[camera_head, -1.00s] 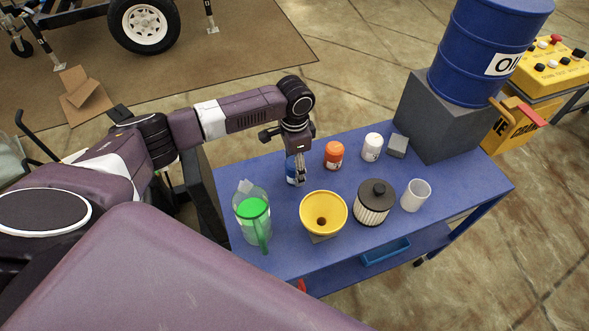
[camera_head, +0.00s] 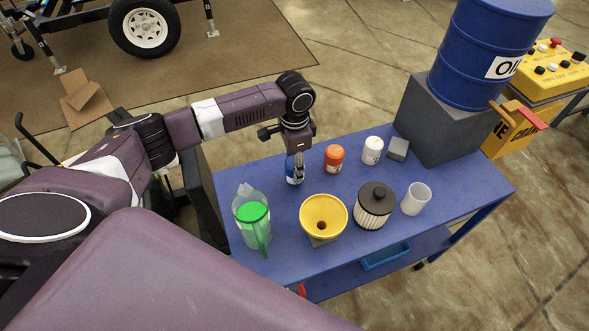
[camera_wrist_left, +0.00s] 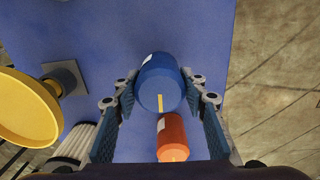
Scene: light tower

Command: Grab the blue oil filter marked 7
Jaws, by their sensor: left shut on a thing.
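The blue oil filter (camera_head: 290,171) stands near the back left of the blue table, partly hidden by my gripper in the head view. In the left wrist view the blue filter (camera_wrist_left: 159,84) lies between the two fingers, with a white label patch and a yellow mark. I cannot read a 7 on it. My left gripper (camera_head: 297,173) reaches down from above and is shut on the blue filter. It also shows in the left wrist view (camera_wrist_left: 160,97). My right gripper is not in view.
An orange filter (camera_head: 334,159) stands just right of the blue one. A white filter (camera_head: 373,149), a grey cube (camera_head: 398,148), a yellow funnel (camera_head: 324,217), a black-topped pleated filter (camera_head: 374,206), a white cup (camera_head: 416,198) and a green-lidded jug (camera_head: 253,219) share the table (camera_head: 455,185).

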